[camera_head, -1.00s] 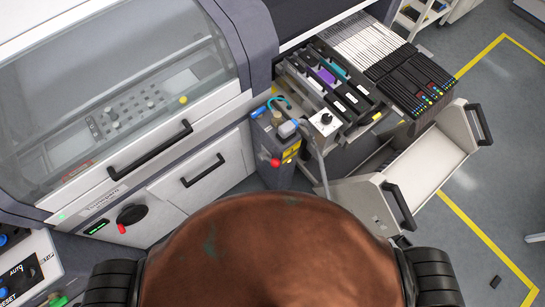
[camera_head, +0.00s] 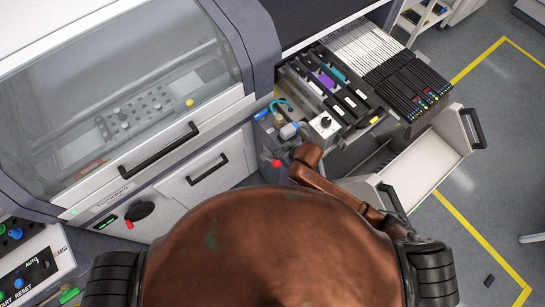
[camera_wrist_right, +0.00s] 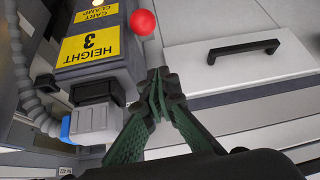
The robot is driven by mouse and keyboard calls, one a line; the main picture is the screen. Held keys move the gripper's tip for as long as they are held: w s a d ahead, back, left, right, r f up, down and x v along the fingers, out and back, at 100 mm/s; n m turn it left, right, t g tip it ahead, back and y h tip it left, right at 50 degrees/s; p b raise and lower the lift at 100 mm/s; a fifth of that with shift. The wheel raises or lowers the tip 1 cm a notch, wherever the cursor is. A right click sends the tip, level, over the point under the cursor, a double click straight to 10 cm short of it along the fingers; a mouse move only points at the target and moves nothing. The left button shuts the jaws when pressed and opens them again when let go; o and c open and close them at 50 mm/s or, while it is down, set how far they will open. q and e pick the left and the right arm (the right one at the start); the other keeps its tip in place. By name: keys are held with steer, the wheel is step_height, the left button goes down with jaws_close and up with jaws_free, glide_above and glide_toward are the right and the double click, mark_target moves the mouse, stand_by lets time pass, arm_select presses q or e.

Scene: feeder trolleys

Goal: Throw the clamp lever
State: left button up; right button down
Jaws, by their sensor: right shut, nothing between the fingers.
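The clamp lever's red ball knob (camera_head: 276,162) stands at the front of the grey clamp box (camera_head: 268,130) in the head view. My left gripper is not in view.
A blue-and-grey connector (camera_wrist_right: 90,123) with a ribbed hose (camera_wrist_right: 35,80) lies left of my fingers in the wrist view. A white drawer with a black handle (camera_wrist_right: 243,50) is to the right. The feeder trolley (camera_head: 350,85) and an open bin (camera_head: 425,165) stand right of the box.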

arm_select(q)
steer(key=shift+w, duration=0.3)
arm_select(e)
steer(key=shift+w+a+f+n, duration=0.25)
steer(key=shift+w+a+f, duration=0.1)
steer(key=shift+w, duration=0.2)
steer(key=shift+w+a+f+n, duration=0.25)
steer(key=shift+w+a, duration=0.05)
steer(key=shift+w, duration=0.2)
steer(key=b, duration=0.1)
glide_above(270, 159)
steer(key=a, duration=0.2)
step_height(270, 159, down, 9)
steer(key=s+d, duration=0.1)
steer(key=d+p, duration=0.1)
steer(key=d, duration=0.1)
steer(key=shift+s, duration=0.4)
steer(key=shift+s+d+f, duration=0.1)
steer(key=shift+s+f, duration=0.1)
steer(key=shift+d, duration=0.1)
